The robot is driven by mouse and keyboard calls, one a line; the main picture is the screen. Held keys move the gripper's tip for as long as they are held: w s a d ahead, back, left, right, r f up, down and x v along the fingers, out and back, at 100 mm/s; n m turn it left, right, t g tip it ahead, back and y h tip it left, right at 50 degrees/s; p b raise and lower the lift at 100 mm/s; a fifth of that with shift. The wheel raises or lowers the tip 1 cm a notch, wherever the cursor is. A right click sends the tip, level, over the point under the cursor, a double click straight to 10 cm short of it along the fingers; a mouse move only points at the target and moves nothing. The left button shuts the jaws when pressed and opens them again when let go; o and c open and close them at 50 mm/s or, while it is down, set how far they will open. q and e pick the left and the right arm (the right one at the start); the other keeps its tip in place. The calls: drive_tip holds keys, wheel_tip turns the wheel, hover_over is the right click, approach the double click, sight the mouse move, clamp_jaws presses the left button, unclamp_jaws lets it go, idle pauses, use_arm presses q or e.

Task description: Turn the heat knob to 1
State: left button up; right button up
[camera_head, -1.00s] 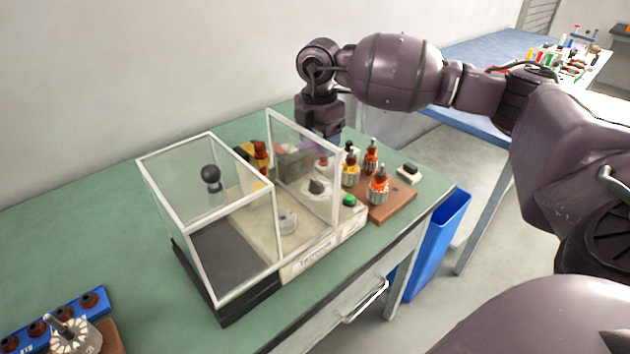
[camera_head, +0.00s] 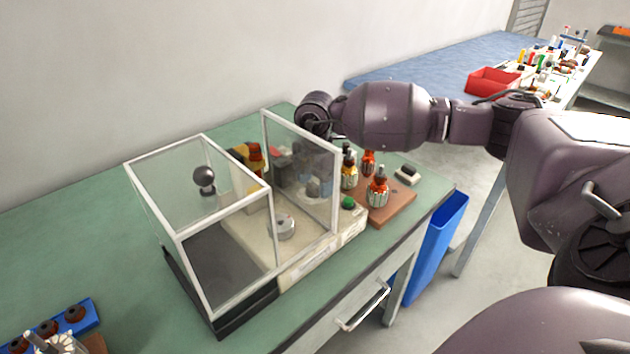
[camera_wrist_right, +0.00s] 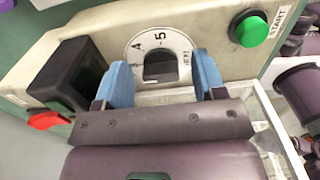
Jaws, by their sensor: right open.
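The heat knob (camera_wrist_right: 160,68) is a dark grey knob on a white dial (camera_wrist_right: 140,45) in the right wrist view. The dial shows 4, 5 and the word HEAT; its other marks are hidden or unclear. My right gripper (camera_wrist_right: 162,78) is open, its two blue fingers on either side of the knob. I cannot tell whether they touch it. In the head view the right gripper (camera_head: 312,186) is seen through a clear panel (camera_head: 300,165) over the machine's beige base (camera_head: 325,250), and the knob is hidden there. My left gripper is not in view.
A green START button (camera_wrist_right: 254,30) is beside the dial. A clear box with a white frame (camera_head: 197,235) stands left of the panel. Bottles on a brown board (camera_head: 397,207) stand to the right.

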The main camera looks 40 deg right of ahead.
drive_tip(key=c, duration=0.9)
